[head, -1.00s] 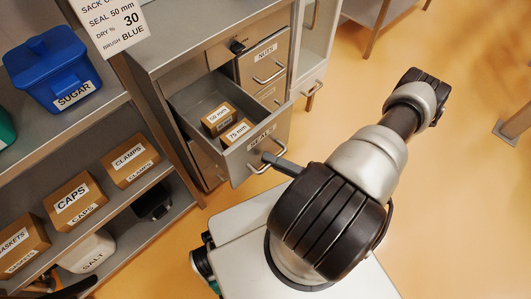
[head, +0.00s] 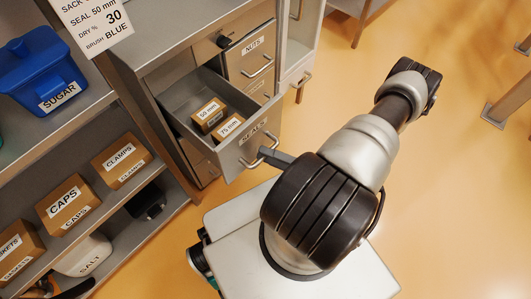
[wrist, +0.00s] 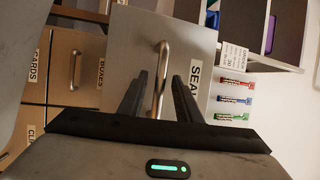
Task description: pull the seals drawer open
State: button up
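The seals drawer (head: 236,155) stands well out of the cabinet, with its inside showing. Two small brown boxes, marked 50 mm (head: 210,114) and 75 mm (head: 229,127), lie in it. Its bar handle (wrist: 161,75) shows in the wrist view against the grey drawer front. My gripper (wrist: 160,85) is at the handle, one dark finger on each side of the bar. Gaps show between the bar and both fingers, so it looks open around the handle. In the head view my gripper (head: 273,157) reaches the handle from the right, partly hidden by my arm.
The cabinet has a nuts drawer (head: 257,62) at the upper right, shut. Shelves at left hold a blue sugar tub (head: 40,68) and brown boxes for caps (head: 68,205) and clamps (head: 120,161). The orange floor to the right is mostly clear.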

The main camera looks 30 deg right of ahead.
jog(key=v, duration=1.6)
jog(key=shift+s, duration=0.2)
jog(key=shift+d, duration=0.1)
